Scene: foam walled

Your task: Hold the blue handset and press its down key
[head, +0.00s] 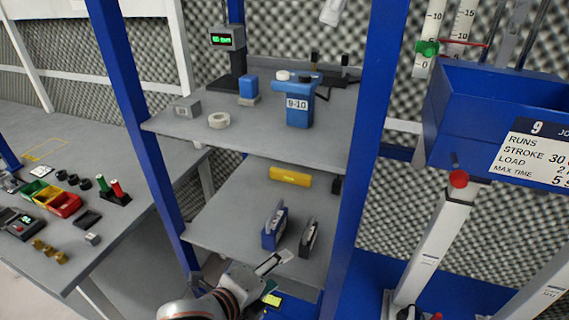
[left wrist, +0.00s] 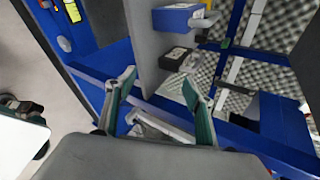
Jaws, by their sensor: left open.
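The blue handset (head: 271,236) stands upright on the middle shelf (head: 225,222) of the blue-posted rack. It also shows in the left wrist view as a blue block (left wrist: 175,19) near the top. Its keys cannot be made out, so the down key is not visible to me. A black handset (head: 308,240) stands just right of it, and appears in the left wrist view (left wrist: 178,59) too. My left gripper (head: 274,268) is at the shelf's front edge, below the handsets in the head view. Its fingers (left wrist: 160,90) are spread apart with no object between them.
A yellow item (head: 290,176) lies at the back of the middle shelf. A blue rack post (head: 362,150) stands right of the handsets. Shelf left of the handsets is bare.

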